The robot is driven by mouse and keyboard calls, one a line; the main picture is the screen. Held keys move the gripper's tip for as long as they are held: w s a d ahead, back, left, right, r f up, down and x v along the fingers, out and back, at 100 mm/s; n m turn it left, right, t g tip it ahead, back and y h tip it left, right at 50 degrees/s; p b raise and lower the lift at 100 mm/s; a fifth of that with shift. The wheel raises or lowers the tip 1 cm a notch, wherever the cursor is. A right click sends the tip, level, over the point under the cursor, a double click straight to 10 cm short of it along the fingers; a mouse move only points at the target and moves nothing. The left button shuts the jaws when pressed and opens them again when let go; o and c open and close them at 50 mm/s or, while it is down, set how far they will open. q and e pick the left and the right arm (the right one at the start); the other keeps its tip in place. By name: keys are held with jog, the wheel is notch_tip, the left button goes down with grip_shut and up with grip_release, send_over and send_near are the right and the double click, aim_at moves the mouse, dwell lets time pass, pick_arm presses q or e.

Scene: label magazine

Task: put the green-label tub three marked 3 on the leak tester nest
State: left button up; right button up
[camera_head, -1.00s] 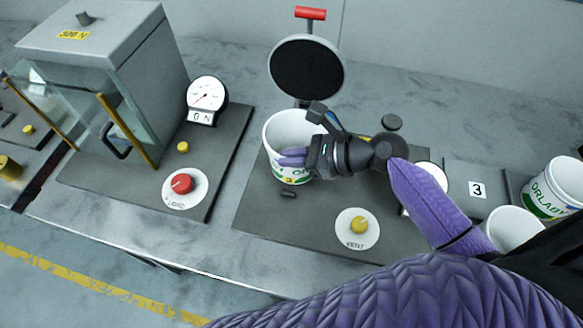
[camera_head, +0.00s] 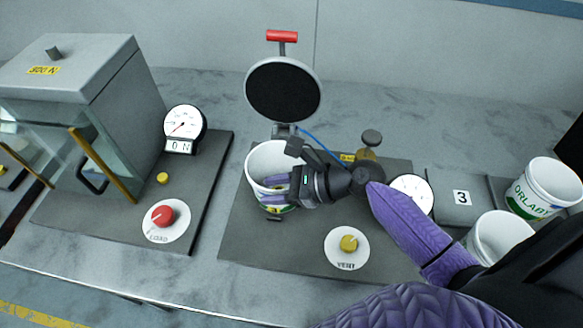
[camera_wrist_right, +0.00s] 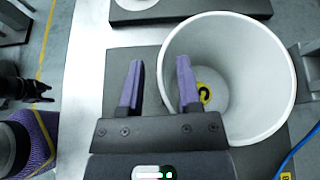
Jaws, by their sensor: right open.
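The white tub (camera_head: 256,163) stands upright on the leak tester nest area, under the raised round black lid (camera_head: 283,90). Its label, with green and yellow, is mostly hidden by my right gripper (camera_head: 275,186). The tub also shows in the right wrist view (camera_wrist_right: 262,70), with a yellow mark with a dark figure seen low inside. My right gripper (camera_wrist_right: 161,80) is open, its purple fingers at the tub's near wall, one overlapping the rim and one outside. The nest itself is hidden beneath the tub. A dark shape (camera_wrist_right: 28,89) in the wrist view may be my left gripper.
The tester's base plate (camera_head: 300,250) carries a yellow vent knob (camera_head: 348,243) and a gauge (camera_head: 412,194). A press with a glass guard and red knob (camera_head: 163,215) stands left. Two white tubs (camera_head: 548,180) (camera_head: 497,235) stand right, near a plate marked 3 (camera_head: 462,197).

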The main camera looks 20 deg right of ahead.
jog(key=p+v, duration=0.1)
jog(key=v, duration=1.1)
jog(key=shift+p, duration=0.3)
